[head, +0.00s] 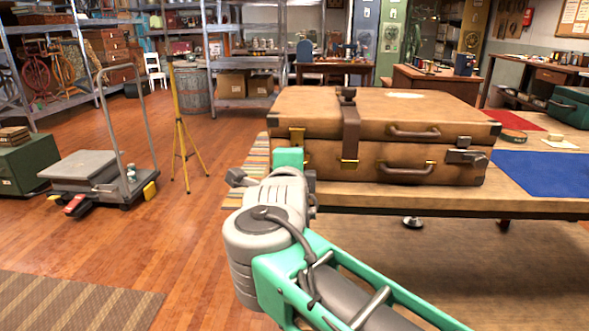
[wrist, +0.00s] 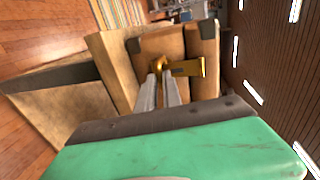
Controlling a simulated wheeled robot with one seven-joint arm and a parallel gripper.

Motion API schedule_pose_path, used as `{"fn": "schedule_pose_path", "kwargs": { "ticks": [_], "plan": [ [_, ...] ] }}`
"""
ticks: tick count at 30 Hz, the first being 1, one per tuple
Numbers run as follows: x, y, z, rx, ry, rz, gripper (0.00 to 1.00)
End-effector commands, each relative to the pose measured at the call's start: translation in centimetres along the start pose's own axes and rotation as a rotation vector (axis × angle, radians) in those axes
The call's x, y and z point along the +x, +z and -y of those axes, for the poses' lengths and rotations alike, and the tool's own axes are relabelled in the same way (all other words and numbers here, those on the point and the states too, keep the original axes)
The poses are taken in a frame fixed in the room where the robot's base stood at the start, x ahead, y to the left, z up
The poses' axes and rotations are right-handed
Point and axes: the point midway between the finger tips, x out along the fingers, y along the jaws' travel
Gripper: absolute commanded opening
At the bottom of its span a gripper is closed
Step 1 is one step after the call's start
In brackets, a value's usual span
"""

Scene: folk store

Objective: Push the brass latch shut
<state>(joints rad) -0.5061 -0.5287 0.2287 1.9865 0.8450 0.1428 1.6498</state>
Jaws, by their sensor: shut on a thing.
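A brown leather suitcase (head: 380,120) lies on the table, its lid down on its base. A brass latch (head: 297,135) is at the left end of its front, just above the green end of my arm. In the wrist view the brass latch (wrist: 190,68) shows as a plate with a rounded end, at the tips of my gripper (wrist: 159,76). The two grey fingers are close together, closed on the latch's near end. In the head view my fingertips are hidden behind my own wrist. The latch's exact angle is hard to tell.
The wooden table (head: 540,206) holds a blue mat (head: 545,172) and a green case (head: 571,107) to the right. A dark strap (head: 350,130) crosses the suitcase. A grey trolley (head: 90,170) and a yellow tripod (head: 180,125) stand left on open floor.

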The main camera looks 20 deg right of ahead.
Motion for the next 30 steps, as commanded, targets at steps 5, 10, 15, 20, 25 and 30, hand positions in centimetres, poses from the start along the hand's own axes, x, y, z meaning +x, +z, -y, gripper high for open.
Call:
{"fn": "schedule_pose_path", "kwargs": {
  "ticks": [5,10,15,20,25,30],
  "plan": [
    [0.1,0.0,-0.1,-0.002,0.002,0.0,0.17],
    [0.0,0.0,0.0,-0.001,0.001,0.0,0.31],
    [0.0,0.0,0.0,0.0,0.0,0.0,0.32],
    [-0.6,0.1,0.1,0.0,-0.001,0.002,0.32],
    [-3.6,0.2,0.3,0.0,-0.001,0.007,0.32],
    [-6.5,0.2,0.2,-0.001,-0.001,0.007,0.32]
  ]
}}
